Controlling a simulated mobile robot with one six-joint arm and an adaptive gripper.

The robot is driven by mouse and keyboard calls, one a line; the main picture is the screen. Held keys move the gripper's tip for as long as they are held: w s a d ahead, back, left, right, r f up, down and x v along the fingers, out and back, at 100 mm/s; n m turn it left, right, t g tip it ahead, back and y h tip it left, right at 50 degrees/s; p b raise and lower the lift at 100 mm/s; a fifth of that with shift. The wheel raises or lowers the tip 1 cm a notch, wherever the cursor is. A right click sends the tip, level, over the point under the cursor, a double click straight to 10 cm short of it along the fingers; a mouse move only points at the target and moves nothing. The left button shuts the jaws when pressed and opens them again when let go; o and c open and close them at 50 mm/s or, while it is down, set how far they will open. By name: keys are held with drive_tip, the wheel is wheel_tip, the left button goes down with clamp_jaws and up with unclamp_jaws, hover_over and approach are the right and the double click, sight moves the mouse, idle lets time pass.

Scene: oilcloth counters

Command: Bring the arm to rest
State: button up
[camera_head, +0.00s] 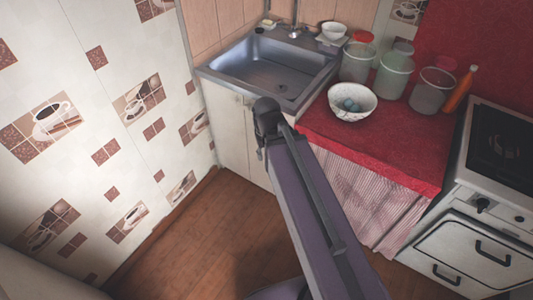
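My arm (315,210) reaches up from the bottom of the view to a dark joint in front of the sink cabinet. A small dark part below that joint may belong to my gripper, but its fingers cannot be made out. I cannot tell whether it is open or shut, and I see nothing held. The arm's end appears in front of the cabinet and left of the red counter (390,157). Its distance from them is unclear.
A steel sink (270,72) is at the back. A speckled bowl (352,103) with bluish things stands on the red counter near several jars (393,76) and an orange bottle (460,88). A stove (495,180) is right. Wooden floor (190,240) lies open at lower left.

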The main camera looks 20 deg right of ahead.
drive_tip(key=shift+r, duration=0.1)
drive_tip(key=shift+r+p, duration=1)
drive_tip(key=shift+p, duration=0.05)
idle(0.6)
